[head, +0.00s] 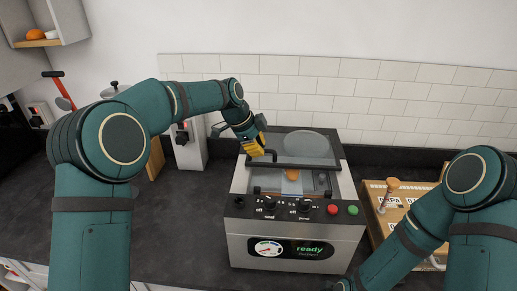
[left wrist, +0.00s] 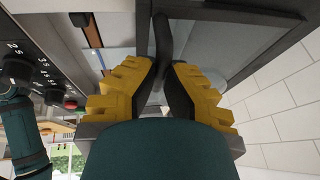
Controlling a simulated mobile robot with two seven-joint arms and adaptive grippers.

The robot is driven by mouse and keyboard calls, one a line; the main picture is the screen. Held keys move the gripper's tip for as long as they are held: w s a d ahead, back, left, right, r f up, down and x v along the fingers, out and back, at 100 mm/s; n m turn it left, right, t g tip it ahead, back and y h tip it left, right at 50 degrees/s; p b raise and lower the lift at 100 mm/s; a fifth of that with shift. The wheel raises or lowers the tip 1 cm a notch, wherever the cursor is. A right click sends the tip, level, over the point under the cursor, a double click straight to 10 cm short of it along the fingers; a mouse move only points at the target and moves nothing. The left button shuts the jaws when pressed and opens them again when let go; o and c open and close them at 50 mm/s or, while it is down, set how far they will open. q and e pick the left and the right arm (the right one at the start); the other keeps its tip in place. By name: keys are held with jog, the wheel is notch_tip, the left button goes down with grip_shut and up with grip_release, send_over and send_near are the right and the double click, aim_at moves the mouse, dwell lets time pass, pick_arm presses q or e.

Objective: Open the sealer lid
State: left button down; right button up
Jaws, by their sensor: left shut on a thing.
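The sealer (head: 296,240) is a steel box on the counter with knobs, a red and a green button, a gauge and a display reading "ready". Its dark-framed lid (head: 335,150) has a clear pane and stands tilted up at the back, with the chamber (head: 311,182) showing in front. My left gripper (head: 258,149), with yellow fingers, is shut on the black lid handle (left wrist: 162,35) at the lid's left front. In the left wrist view the fingers (left wrist: 167,75) close around the bar. My right arm reaches down to the bottom edge; its gripper does not show clearly.
An orange-brown round thing (head: 292,175) shows in the chamber. A wooden board (head: 377,190) with a wooden-handled tool and labels lies right of the sealer. A white device (head: 188,148) stands behind my left arm. The tiled wall (head: 390,105) is close behind.

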pick_arm(q)
jog(key=shift+w+f+p, duration=0.15)
jog(key=shift+w+p, duration=0.2)
jog(key=shift+w, duration=0.8)
jog(key=shift+w+f+p, duration=0.1)
jog(key=shift+w+p, duration=0.25)
jog(key=shift+w, duration=0.8)
pick_arm(e)
jog(key=shift+w+r, duration=0.35)
jog(key=shift+r, duration=0.55)
pick_arm(q)
jog(key=c, duration=1.3)
grip_release()
jog(key=o, duration=0.3)
jog(key=shift+w+d, duration=0.1)
jog(key=shift+w, duration=0.05)
pick_arm(e)
jog(key=shift+w, duration=0.1)
pick_arm(q)
jog(key=shift+r, duration=0.15)
jog(key=v, duration=1.2)
